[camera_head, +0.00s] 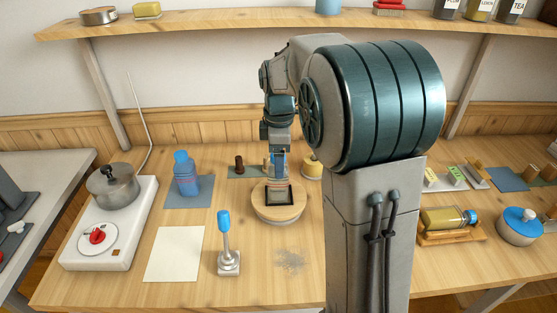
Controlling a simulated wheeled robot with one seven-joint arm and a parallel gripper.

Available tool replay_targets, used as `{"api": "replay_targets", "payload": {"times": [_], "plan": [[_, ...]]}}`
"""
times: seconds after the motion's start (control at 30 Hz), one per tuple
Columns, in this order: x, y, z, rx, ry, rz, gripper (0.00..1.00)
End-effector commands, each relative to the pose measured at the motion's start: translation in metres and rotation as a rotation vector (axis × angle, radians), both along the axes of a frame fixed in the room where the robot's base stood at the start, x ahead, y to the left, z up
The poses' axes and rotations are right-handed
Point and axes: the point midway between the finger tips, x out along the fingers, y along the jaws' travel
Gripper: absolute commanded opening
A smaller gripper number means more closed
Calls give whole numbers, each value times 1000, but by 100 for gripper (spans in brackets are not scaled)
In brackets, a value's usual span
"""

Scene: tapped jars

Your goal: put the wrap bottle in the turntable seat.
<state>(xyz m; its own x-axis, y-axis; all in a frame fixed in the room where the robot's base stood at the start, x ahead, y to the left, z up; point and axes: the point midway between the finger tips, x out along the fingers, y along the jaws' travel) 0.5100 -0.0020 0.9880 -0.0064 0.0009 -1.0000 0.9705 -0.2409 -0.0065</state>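A blue bottle (186,178) with a blue cap and a faint reddish mark stands upright on a blue-grey mat (204,200); it may be the wrap bottle, but I cannot be sure. The turntable (298,207) is a round wooden disc at the middle of the table. It carries a dark square seat (289,196) with a grey-green inside. My gripper (275,168) points down just behind or above the seat, right of the blue bottle and apart from it. Its fingers are small and partly hidden, so I cannot tell whether they are open or hold anything.
A pot (114,186) stands on a white hob at the left. A blue-topped lever (226,240) and a white sheet (174,254) are in front. A yellowish jar (312,167) is behind the turntable. A bottle (443,218) lies in a wooden cradle at the right. My arm hides the table's middle right.

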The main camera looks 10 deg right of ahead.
Motion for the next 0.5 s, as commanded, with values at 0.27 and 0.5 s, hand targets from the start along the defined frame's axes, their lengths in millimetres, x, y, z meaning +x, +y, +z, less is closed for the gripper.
{"api": "replay_targets", "payload": {"times": [0.27,0.5], "plan": [[1,-1,62,0,-5,0,73],[1,0,99,0,-4,0,73]]}}
